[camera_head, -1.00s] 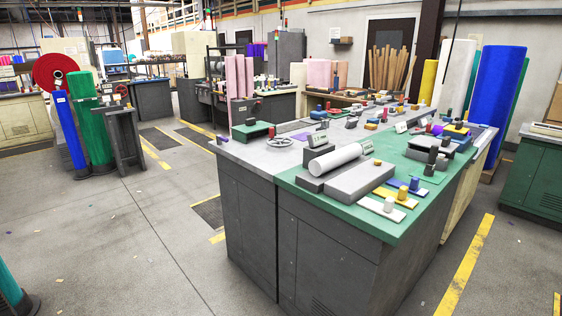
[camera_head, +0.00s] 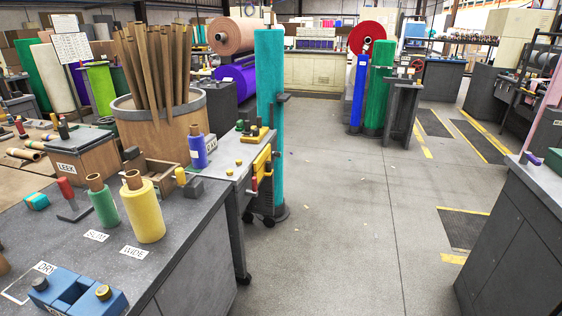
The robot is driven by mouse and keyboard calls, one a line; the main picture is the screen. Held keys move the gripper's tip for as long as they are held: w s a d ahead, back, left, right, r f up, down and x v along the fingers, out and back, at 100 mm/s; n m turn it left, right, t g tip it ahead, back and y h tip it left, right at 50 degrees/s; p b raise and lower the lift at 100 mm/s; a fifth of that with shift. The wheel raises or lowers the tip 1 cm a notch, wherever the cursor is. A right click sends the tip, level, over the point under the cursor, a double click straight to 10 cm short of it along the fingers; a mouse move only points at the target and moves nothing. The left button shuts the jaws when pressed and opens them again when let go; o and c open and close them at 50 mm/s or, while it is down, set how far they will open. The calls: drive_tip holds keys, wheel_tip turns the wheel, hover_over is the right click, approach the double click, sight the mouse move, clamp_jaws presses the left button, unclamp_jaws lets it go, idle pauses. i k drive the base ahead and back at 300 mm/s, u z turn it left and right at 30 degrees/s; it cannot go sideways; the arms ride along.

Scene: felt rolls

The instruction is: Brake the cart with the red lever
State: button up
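A grey cart (camera_head: 226,166) on dark casters stands at the middle left, against the near bench. Its right end carries a yellow panel (camera_head: 261,168). A small red handle (camera_head: 254,185) shows at the front of that panel; its exact position is too small to tell. A second lever with a red grip (camera_head: 66,188) stands on the near bench, tilted, on a dark base.
The near bench (camera_head: 190,235) fills the lower left, with green and yellow rolls and a blue fixture. A tall teal roll (camera_head: 269,110) stands behind the cart. Another grey bench (camera_head: 520,235) is at the right. Open floor (camera_head: 350,230) lies between.

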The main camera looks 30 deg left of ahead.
sight(254, 192)
drive_tip(key=u, duration=1)
drive_tip(key=i, duration=1.2)
drive_tip(key=u, duration=0.6)
drive_tip(key=k, duration=0.45)
drive_tip(key=z, duration=0.35)
drive_tip(key=i, duration=1.2)
drive_tip(key=u, duration=0.55)
